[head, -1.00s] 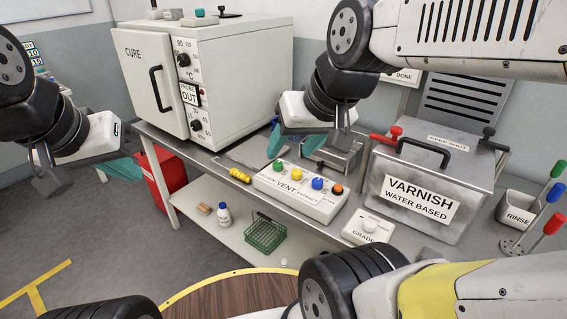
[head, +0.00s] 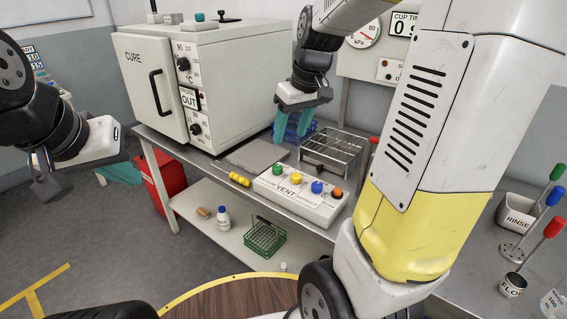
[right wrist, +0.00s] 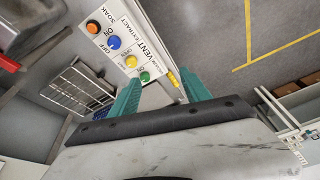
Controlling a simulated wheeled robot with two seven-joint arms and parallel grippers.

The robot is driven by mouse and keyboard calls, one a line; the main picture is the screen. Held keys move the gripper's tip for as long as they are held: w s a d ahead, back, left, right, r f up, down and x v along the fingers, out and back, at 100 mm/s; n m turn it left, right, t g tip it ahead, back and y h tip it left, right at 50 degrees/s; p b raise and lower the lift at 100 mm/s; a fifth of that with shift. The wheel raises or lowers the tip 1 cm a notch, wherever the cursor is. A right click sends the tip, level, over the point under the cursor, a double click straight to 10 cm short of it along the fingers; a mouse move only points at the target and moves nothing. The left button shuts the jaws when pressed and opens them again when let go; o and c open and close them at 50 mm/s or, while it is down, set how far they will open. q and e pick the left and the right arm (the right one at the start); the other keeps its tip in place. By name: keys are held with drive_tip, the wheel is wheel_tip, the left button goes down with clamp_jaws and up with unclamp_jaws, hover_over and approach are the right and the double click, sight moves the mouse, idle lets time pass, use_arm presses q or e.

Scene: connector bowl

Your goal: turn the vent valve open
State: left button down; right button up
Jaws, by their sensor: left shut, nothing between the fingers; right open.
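A white control box marked VENT (head: 285,201) stands on the bench with green, yellow, blue and orange knobs on top. A yellow ribbed handle (head: 240,179) sticks out at its left end, by the bench's front edge. My right gripper (head: 292,136) is open and empty, above and behind the box. In the right wrist view its teal fingers (right wrist: 163,84) stand apart, short of the box. My left gripper (head: 126,174) is shut and empty, far left.
A white CURE oven (head: 230,85) stands at the back left of the bench. A wire rack (head: 335,148) and a blue rack (head: 297,132) are behind the box. My right arm blocks the view of the bench's right side. A flat grey plate (head: 257,154) lies left of the box.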

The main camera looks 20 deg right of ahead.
sight(296, 175)
drive_tip(key=w+d+f+n+g, duration=0.1)
drive_tip(key=w+f, duration=0.2)
drive_tip(key=f, duration=0.1)
drive_tip(key=w+d+f+n+g+h, duration=0.1)
drive_tip(key=w+d+f, duration=0.1)
drive_tip(key=w+f, duration=0.2)
drive_tip(key=w+d+f+n, duration=0.1)
drive_tip(key=w+d+f, duration=0.1)
drive_tip(key=w+f, duration=0.2)
drive_tip(key=shift+d+f+g+h, duration=0.15)
drive_tip(key=shift+f+g+h, duration=0.2)
drive_tip(key=shift+f, duration=0.5)
drive_tip(key=shift+w+d+f+n, duration=0.1)
drive_tip(key=shift+f+n, duration=0.2)
drive_tip(key=shift+f, duration=0.35)
wheel_tip(296, 175, down, 7)
drive_tip(key=shift+f, duration=0.1)
drive_tip(key=shift+c, duration=0.2)
clamp_jaws()
